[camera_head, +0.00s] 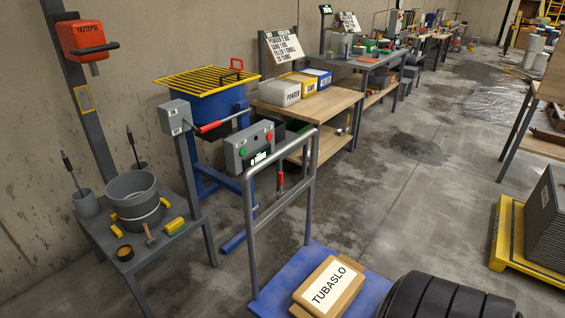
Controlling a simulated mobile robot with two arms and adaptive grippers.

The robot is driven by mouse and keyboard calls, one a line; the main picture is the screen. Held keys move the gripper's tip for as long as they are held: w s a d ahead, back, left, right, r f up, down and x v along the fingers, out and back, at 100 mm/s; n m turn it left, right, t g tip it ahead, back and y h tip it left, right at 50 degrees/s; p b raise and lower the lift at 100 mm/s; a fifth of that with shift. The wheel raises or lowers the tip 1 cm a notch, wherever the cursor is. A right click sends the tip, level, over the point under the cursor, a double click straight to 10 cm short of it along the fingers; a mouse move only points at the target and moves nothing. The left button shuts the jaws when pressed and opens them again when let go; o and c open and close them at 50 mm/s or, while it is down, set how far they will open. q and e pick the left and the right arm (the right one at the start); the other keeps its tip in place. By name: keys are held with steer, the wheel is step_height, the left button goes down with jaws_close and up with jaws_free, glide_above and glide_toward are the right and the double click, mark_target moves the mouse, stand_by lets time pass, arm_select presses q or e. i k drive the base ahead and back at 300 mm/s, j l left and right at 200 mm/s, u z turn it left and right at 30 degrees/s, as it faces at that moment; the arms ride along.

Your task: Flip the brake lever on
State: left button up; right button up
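Two red-gripped levers are in view, and I cannot tell from the picture which one is the brake lever. One lever (211,127) sticks out roughly level to the right from a grey box (174,117) on a post, in front of the blue machine. Another red-gripped lever (280,181) hangs down below a grey control box (249,146) with green and red buttons and a small display. That control box is beside the tall grey handle frame of the blue cart (262,303). Neither of my grippers is in view.
The blue machine (208,103) has a yellow grate on top. A grey side table (110,236) holds a bucket and tools at left. A cardboard box (328,286) lies on the cart. Benches line the wall behind.

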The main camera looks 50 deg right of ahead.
mark_target(280, 193)
steer(key=i+z, duration=0.35)
steer(key=z, duration=0.15)
steer(key=i+j+z, duration=0.2)
steer(key=i+z, duration=0.25)
steer(key=i+j+z, duration=0.2)
steer(key=z, duration=0.3)
steer(key=i+j+z, duration=0.25)
steer(key=j+z, duration=0.2)
